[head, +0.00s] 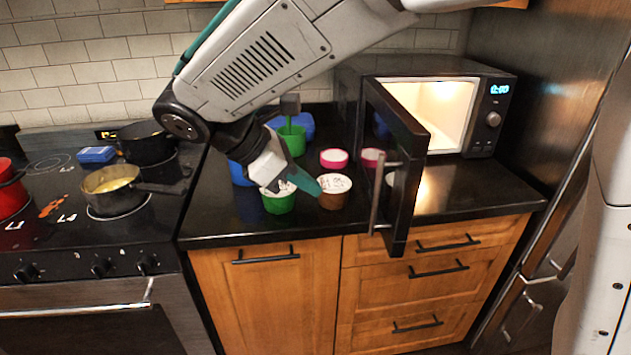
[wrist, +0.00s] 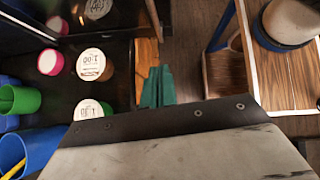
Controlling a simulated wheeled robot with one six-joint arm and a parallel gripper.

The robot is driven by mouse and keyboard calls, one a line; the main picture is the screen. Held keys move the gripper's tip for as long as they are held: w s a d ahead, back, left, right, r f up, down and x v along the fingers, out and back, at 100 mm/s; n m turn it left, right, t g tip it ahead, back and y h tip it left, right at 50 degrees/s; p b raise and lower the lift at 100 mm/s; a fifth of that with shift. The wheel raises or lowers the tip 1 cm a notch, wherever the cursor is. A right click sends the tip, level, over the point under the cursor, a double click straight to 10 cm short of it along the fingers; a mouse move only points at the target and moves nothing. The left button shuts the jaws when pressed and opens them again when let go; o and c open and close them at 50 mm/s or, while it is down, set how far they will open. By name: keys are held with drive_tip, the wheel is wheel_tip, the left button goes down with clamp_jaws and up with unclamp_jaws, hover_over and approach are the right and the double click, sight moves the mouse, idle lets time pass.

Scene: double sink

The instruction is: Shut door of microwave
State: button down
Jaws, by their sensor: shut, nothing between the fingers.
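The microwave (head: 432,58) stands at the back right of the black counter, lit inside, its display on. Its door (head: 399,155) is swung wide open toward the front, with a vertical metal handle (head: 378,195) on its left face. My gripper (head: 318,188) has teal fingers, shut and empty, just above the counter left of the door and apart from it. The closed fingers also show in the wrist view (wrist: 157,88), beside the white-lidded tubs. In the wrist view part of the door (wrist: 118,14) seems to show at the top.
A green tub (head: 279,200) and a brown tub (head: 333,197) stand by my fingers. Behind are a pink tub (head: 334,158) and green and blue cups (head: 293,141). A stove with pots (head: 114,190) is at left, a fridge at right. The counter before the microwave is clear.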

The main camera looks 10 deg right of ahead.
drive_tip(key=w+d+f, duration=0.1)
drive_tip(key=d+f, duration=0.4)
drive_tip(key=d, duration=0.4)
drive_tip(key=shift+f, duration=0.15)
drive_tip(key=shift+d, duration=0.15)
